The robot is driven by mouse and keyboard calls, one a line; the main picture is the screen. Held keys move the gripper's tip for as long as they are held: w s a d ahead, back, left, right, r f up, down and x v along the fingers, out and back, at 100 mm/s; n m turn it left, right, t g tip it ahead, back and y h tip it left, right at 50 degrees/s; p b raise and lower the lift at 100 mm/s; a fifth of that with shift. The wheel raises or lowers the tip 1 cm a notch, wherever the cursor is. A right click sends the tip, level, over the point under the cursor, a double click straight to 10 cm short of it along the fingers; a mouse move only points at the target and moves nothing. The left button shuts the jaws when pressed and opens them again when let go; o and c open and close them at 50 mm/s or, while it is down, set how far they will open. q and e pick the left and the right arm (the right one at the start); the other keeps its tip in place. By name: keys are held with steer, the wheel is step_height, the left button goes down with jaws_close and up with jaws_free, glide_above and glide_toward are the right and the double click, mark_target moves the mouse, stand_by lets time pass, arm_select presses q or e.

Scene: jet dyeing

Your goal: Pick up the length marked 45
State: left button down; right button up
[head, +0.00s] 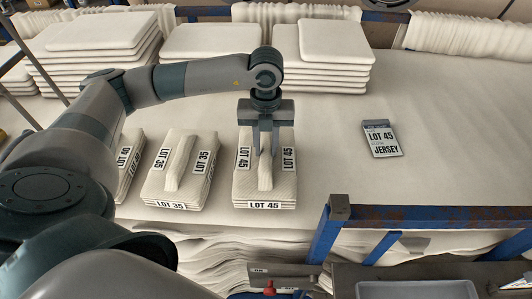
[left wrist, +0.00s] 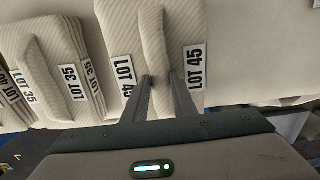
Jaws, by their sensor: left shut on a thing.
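The folded cream length marked LOT 45 (head: 281,188) lies on the cloth-covered table in the head view, rightmost of the labelled lengths. It has a raised ridge along its middle. My left gripper (head: 264,152) comes down from above and is shut on that ridge. In the left wrist view, the two fingers (left wrist: 161,82) stand on either side of the ridge, between the labels of the LOT 45 length (left wrist: 193,35). The length appears to rest on the table. My right gripper is in neither view.
The length marked LOT 35 (head: 200,183) lies just left, and one marked LOT 40 (head: 125,170) lies beyond it, partly behind my arm. A LOT 45 JERSEY card (head: 381,140) lies to the right. Stacks of plain folded cloth (head: 334,58) stand behind.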

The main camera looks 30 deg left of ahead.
arm_select(q)
step_height(320, 180, up, 6)
steer(key=shift+r+b, duration=0.2)
steer(key=shift+b, duration=0.9)
steer(key=shift+r, duration=0.6)
steer(key=shift+s, duration=0.1)
